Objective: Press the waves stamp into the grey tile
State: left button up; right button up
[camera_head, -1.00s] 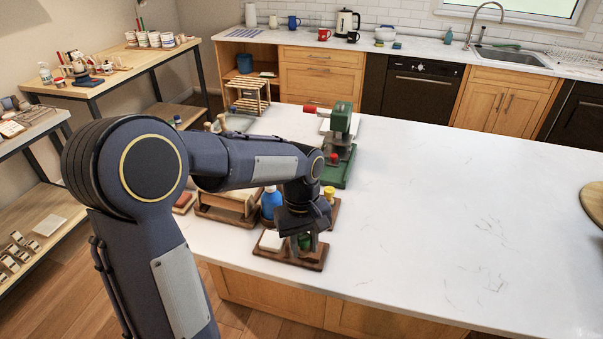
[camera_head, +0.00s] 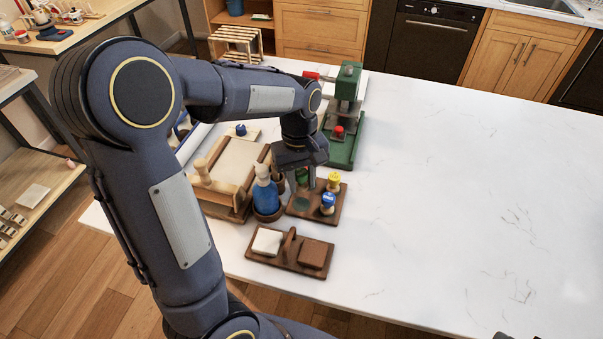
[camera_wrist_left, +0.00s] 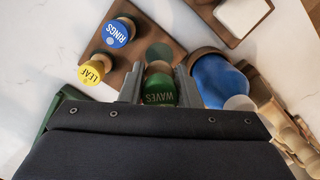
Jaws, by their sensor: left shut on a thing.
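My left gripper (camera_head: 304,186) is shut on the green waves stamp (camera_wrist_left: 160,90), whose top label reads WAVES in the left wrist view. It stands at the back left of the wooden stamp rack (camera_head: 318,213); I cannot tell whether the stamp touches the rack. The blue RINGS stamp (camera_wrist_left: 118,33) and yellow LEAF stamp (camera_wrist_left: 96,70) stand in the rack. In front, a wooden tile board (camera_head: 287,262) holds a pale tile (camera_head: 267,241) and a brown tile (camera_head: 314,253). No tile looks clearly grey.
A blue bottle (camera_head: 265,191) stands close left of the rack. Further left is a wooden board with a rolling pin (camera_head: 218,190). A green press (camera_head: 344,125) stands behind. The white worktop (camera_head: 450,190) is clear on the right.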

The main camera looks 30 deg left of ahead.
aim_at(302, 206)
pick_arm(q)
jog(key=shift+f+b, duration=2.5)
jog(key=shift+f, duration=0.5)
jog(key=shift+f, duration=0.25)
jog(key=o, duration=1)
jog(key=shift+o, duration=0.2)
jog(key=shift+r, duration=0.1)
jog(key=r, duration=0.7)
jog(key=shift+w+a+r, duration=0.25)
jog(key=shift+a+r, duration=0.05)
jog(key=shift+a, duration=0.05)
